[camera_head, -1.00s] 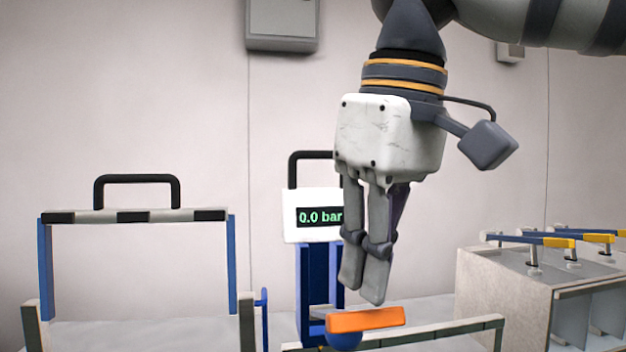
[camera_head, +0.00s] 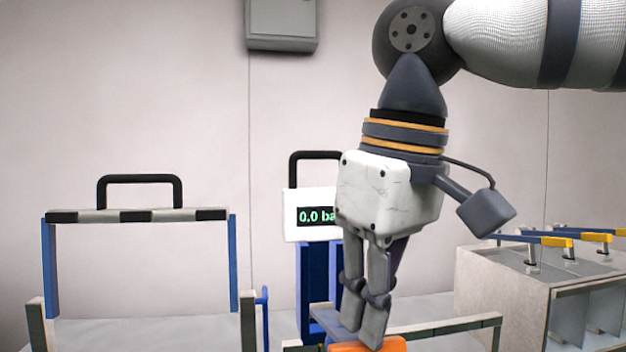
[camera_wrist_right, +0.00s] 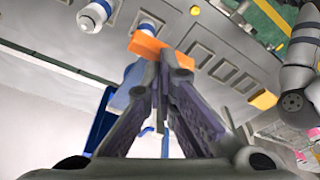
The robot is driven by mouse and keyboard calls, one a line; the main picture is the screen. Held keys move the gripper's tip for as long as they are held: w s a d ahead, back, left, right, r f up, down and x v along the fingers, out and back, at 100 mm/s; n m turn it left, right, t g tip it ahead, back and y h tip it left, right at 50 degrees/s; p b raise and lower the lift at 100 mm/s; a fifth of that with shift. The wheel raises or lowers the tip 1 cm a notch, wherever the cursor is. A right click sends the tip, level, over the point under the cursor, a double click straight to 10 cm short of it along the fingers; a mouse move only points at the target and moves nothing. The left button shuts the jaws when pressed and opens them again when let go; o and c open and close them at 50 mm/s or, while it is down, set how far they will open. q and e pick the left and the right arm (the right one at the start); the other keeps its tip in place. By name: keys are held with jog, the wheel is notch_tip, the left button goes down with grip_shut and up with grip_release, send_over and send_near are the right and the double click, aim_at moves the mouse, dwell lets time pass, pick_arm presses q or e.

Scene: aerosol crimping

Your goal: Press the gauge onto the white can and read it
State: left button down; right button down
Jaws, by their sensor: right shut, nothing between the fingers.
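The gauge (camera_head: 293,212) is a white box with a green "0.0 ba" readout, its right end covered by my right gripper. It sits on a blue stand (camera_head: 312,285). My right gripper (camera_head: 361,338) is shut and empty, pointing down, fingertips at an orange bar (camera_head: 385,345) low in the head view. The fingertips appear to touch the bar. In the right wrist view, the orange bar (camera_wrist_right: 148,47) lies just beyond the shut fingers (camera_wrist_right: 168,62). White-and-blue cylinders (camera_wrist_right: 95,16) show there; I cannot tell which, if any, is the white can. My left gripper is not identifiable.
A blue-legged frame with a black handle (camera_head: 140,180) stands at left. A grey box with yellow-tipped levers (camera_head: 510,290) stands at right. A low rail (camera_head: 445,327) runs behind the orange bar. A grey wall box (camera_head: 282,25) hangs above.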

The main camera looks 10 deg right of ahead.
notch_tip(320, 180, down, 7)
jog(key=s, duration=0.1)
jog(key=shift+s+r, duration=0.2)
jog(key=shift+s, duration=0.05)
dwell(0.8)
dwell(0.5)
notch_tip(320, 180, up, 14)
jog(key=w, duration=0.2)
jog(key=shift+r, duration=0.2)
